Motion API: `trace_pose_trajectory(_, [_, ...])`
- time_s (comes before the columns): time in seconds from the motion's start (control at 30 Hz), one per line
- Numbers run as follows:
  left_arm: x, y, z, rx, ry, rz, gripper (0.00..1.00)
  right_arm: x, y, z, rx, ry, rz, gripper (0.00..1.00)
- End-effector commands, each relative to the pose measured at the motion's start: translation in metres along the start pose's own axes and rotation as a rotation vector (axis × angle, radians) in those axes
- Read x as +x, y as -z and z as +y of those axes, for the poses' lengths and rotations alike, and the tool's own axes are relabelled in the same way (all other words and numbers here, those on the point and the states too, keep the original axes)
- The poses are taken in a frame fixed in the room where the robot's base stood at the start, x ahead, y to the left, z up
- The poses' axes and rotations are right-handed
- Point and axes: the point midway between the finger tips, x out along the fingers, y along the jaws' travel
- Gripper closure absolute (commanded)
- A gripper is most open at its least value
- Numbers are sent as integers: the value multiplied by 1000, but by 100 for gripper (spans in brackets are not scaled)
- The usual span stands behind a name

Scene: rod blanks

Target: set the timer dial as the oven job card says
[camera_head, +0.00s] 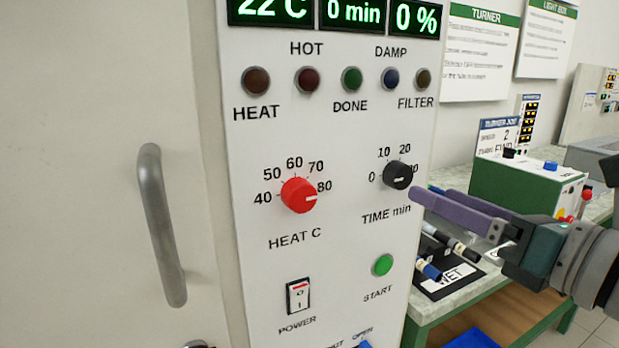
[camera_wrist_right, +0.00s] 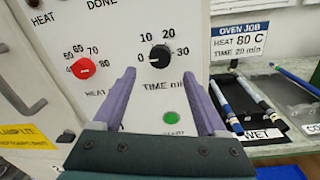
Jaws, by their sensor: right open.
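The timer dial (camera_head: 398,175) is a black knob marked TIME min, with a scale from 0 to 30. It also shows in the right wrist view (camera_wrist_right: 160,56); its small pointer mark is hard to read. The oven job card (camera_wrist_right: 240,42) reads HEAT 80 C, TIME 20 min. My right gripper (camera_head: 424,191) is open and empty, its purple fingers pointing at the panel just below and right of the dial. In the wrist view its fingertips (camera_wrist_right: 159,75) frame the dial's lower side; contact cannot be told. My left gripper is not in view.
The red heat dial (camera_head: 299,195) is left of the timer dial, its mark near 80. The green start button (camera_head: 382,265) is below. The time display (camera_head: 353,12) reads 0 min. A door handle (camera_head: 160,225) protrudes at left. A bench (camera_head: 435,298) with rods stands right.

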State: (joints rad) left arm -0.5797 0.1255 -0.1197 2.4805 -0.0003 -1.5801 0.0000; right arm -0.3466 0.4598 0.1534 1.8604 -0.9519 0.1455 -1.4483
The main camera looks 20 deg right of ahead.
Motion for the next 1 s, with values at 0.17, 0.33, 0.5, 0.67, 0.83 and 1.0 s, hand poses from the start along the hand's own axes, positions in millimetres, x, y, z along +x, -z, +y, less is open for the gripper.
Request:
trace_pose_trajectory(0.17, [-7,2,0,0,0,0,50,32,-3,0,0,0,-3,25])
trace_pose_trajectory(0.33, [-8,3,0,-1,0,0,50,51,-1,0,3,1,-1,25])
trace_pose_trajectory(0.5, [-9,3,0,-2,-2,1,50,59,0,0,2,0,0,25])
trace_pose_trajectory(0.67, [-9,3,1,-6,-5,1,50,59,0,0,2,0,1,25])
trace_pose_trajectory(0.83, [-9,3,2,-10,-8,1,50,59,0,0,2,1,1,34])
trace_pose_trajectory(1.0, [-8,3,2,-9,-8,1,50,59,0,0,3,1,1,53])
